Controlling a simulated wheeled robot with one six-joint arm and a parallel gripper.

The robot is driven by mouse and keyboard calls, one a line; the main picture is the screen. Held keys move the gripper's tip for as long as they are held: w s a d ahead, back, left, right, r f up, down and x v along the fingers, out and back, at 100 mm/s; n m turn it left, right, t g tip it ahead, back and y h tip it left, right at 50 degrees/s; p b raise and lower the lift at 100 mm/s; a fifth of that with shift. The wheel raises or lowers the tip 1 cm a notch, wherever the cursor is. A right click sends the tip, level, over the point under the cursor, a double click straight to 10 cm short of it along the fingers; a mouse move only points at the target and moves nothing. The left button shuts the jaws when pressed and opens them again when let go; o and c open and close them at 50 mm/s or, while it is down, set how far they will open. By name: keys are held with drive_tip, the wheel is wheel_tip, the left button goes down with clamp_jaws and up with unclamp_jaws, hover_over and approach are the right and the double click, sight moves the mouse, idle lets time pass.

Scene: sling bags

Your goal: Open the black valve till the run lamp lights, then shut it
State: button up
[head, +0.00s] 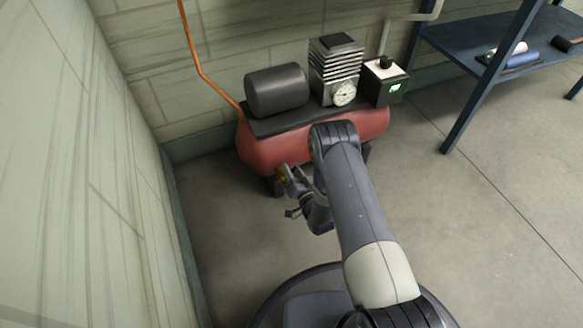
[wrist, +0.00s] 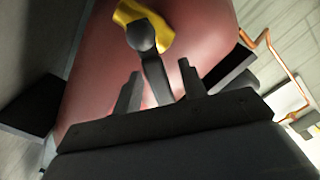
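The black valve shows in the wrist view as a black lever with a rounded head (wrist: 141,36) in front of the red tank (wrist: 95,60). A yellow piece (wrist: 150,14) sits right behind the lever's head. My gripper (wrist: 158,82) is open, with one finger on each side of the lever and a gap visible on both sides. In the head view my gripper (head: 291,198) is low at the front of the red tank (head: 265,150); the valve is mostly hidden there.
A black motor (head: 277,89), a finned pump (head: 334,68) and a round gauge (head: 344,93) stand on the tank. An orange pipe (head: 193,50) runs up the wall. A blue shelf (head: 470,45) stands at the right. The floor right of my arm is clear.

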clamp_jaws()
idle(0.3)
drive_tip(key=shift+d+m, duration=0.1)
drive_tip(key=shift+m, duration=0.2)
drive_tip(key=m, duration=0.1)
drive_tip(key=f+m, duration=0.1)
drive_tip(key=d+m, duration=0.1)
drive_tip(key=m, duration=0.1)
drive_tip(key=shift+w+f, duration=0.3)
drive_tip(key=m, duration=0.1)
drive_tip(key=f+m, duration=0.1)
drive_tip(key=m, duration=0.1)
drive_tip(key=shift+w+d+f+m, duration=0.1)
drive_tip(key=shift+d+f+m, duration=0.1)
drive_tip(key=shift+d+m, duration=0.1)
drive_tip(key=shift+f+m, duration=0.5)
drive_tip(key=shift+m, duration=0.7)
unclamp_jaws()
